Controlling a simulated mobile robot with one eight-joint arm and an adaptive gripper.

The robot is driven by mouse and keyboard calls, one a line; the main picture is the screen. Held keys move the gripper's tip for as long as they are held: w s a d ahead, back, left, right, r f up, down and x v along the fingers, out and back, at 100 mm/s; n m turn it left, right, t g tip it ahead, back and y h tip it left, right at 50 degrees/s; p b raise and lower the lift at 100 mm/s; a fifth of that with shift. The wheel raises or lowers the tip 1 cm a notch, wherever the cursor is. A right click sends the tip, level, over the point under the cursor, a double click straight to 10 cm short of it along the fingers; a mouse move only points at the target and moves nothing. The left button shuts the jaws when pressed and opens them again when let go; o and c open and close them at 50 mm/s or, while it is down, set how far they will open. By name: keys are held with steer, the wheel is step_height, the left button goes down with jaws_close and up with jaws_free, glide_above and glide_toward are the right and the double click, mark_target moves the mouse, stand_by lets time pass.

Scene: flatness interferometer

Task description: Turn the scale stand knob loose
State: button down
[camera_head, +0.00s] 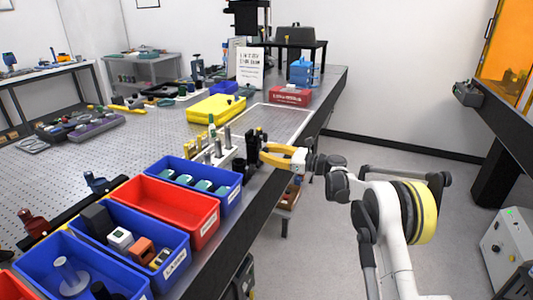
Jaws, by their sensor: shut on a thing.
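A small black upright stand (250,142), which looks like the scale stand, is at the bench edge, right of a white holder with upright tools. My gripper (266,154) comes in from the right with its yellow-orange fingers at the stand's right side. The fingers are closed on a small part there, apparently the stand knob. The knob itself is hidden by the fingers, so its turn position cannot be seen.
Blue bins (226,193) and a red bin (152,207) line the bench edge at the front left. A white tool holder (216,154) stands close left of the stand. A yellow tray (214,108) and red box (290,96) lie behind.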

steer(key=shift+n, duration=0.3)
steer(key=n+p, duration=0.1)
steer(key=n, duration=0.2)
steer(key=shift+n, duration=2.1)
steer(key=c, duration=1.1)
jaws_free()
steer(key=v, duration=1.2)
steer(key=shift+f, duration=0.2)
